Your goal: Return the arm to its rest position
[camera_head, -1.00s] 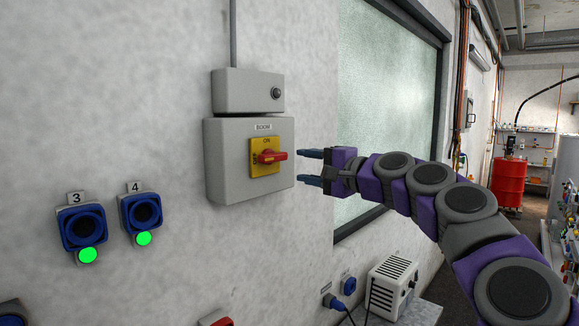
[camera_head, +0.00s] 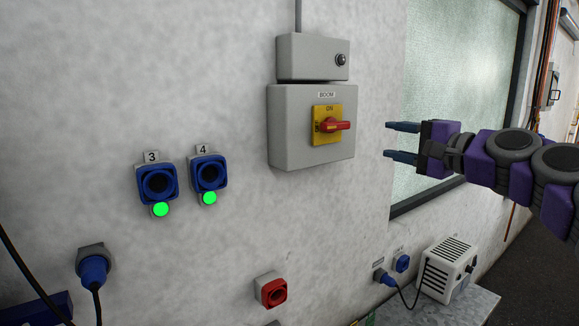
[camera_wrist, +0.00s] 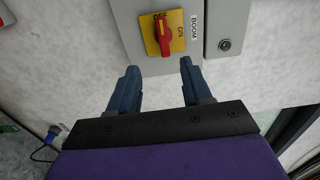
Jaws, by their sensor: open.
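My arm, purple and grey, reaches in from the right edge in the head view. My gripper (camera_head: 402,142) is open and empty, with its two blue fingers pointing left. It is apart from and to the right of the grey BOOM switch box (camera_head: 285,140). The box carries a red rotary handle (camera_head: 335,126) on a yellow plate. In the wrist view, the open fingers (camera_wrist: 158,82) point toward the box, and the red handle (camera_wrist: 165,38) shows beyond them with nothing between the fingertips. The rest of my arm is cut off at the right edge.
A white heater-like unit (camera_head: 448,270) stands on a ledge at lower right. A window (camera_head: 450,85) is behind my gripper.

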